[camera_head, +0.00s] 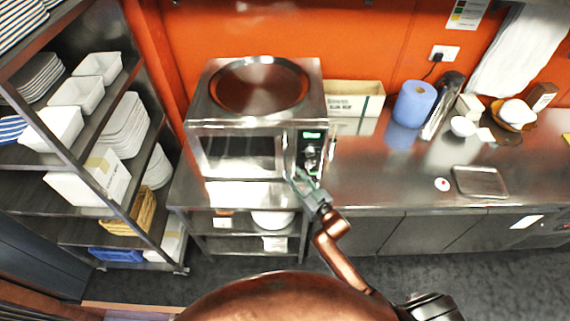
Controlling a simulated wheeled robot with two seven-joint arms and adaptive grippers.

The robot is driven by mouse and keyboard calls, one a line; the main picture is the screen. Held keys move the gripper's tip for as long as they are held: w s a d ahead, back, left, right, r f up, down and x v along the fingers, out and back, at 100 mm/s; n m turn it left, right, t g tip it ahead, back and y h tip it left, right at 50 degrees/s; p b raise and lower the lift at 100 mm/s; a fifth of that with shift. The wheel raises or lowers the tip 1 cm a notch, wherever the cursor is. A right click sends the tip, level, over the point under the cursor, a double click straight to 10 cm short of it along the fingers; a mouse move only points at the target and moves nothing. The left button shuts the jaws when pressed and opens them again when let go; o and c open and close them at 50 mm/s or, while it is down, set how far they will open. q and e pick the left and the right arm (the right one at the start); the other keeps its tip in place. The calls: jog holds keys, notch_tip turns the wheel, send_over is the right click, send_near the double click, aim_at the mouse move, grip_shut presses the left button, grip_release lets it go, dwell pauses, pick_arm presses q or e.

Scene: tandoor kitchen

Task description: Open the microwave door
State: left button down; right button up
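The steel microwave (197,106) stands on a steel counter, with a large round tray lying on top of it. Its door (238,154), with a dark window, is on the front and looks shut. The control panel (311,150), with a green display and knobs, is on the front's right side. My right gripper (298,178) is at the lower right of the door, by the door's right edge and just below the panel. Whether it touches the door is not clear, and its fingers are too small to judge. My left gripper is not in view.
A steel shelf rack (85,155) with white dishes stands at the left. A cardboard box (352,100) and a blue paper roll (413,104) stand right of the microwave. A small tray (480,181) lies on the right counter (390,180), which has bare room.

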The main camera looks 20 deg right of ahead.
aim_at(286, 165)
jog(key=p+x, duration=0.1)
jog(key=x, duration=0.6)
grip_shut()
dwell(0.3)
dwell(0.3)
